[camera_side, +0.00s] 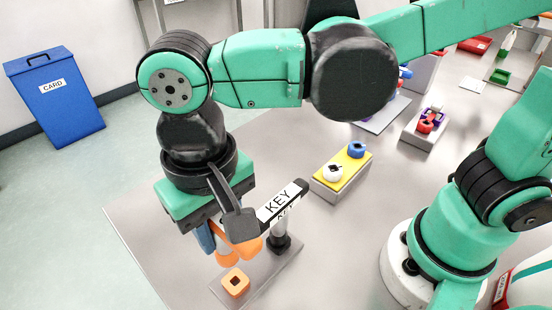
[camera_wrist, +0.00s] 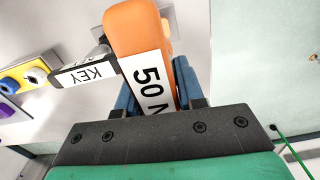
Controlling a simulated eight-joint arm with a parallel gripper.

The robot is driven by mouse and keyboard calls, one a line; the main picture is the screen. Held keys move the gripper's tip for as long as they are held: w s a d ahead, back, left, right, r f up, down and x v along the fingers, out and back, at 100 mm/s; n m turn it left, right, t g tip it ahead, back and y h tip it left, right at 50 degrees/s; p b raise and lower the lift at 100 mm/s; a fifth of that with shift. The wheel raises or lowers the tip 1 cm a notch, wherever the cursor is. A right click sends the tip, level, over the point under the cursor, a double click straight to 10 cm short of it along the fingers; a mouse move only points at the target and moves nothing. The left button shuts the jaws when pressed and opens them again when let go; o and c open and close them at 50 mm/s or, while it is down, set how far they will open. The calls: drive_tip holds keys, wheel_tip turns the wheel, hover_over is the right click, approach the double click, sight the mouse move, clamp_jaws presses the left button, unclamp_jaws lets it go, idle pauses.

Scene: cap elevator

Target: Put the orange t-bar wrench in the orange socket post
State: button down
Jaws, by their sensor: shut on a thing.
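The orange t-bar wrench (camera_side: 227,255) is in my gripper (camera_side: 217,238) in the side view, partly hidden by the gripper and the black wrench. In the wrist view its orange bar (camera_wrist: 137,22), with a white label reading "50", lies between the blue fingers of my gripper (camera_wrist: 157,95). My gripper is shut on it. The orange socket post (camera_side: 236,283), a short block with a dark square hole, shows just below the held wrench in the side view, near the front of a grey plate. Whether the wrench touches it cannot be told. The post is not visible in the wrist view.
A black t-bar wrench labelled KEY (camera_side: 281,204) stands upright close beside my gripper, at the plate's (camera_side: 268,284) back end; it also shows in the wrist view (camera_wrist: 85,73). A yellow-topped block (camera_side: 354,171) with white and blue sockets stands farther right.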

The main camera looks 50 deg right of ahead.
sight(228, 258)
drive_tip(key=shift+f, duration=3.1)
drive_tip(key=shift+f, duration=0.5)
drive_tip(key=shift+c, duration=2.3)
unclamp_jaws()
drive_tip(key=shift+r, duration=0.1)
drive_tip(key=shift+r, duration=2.75)
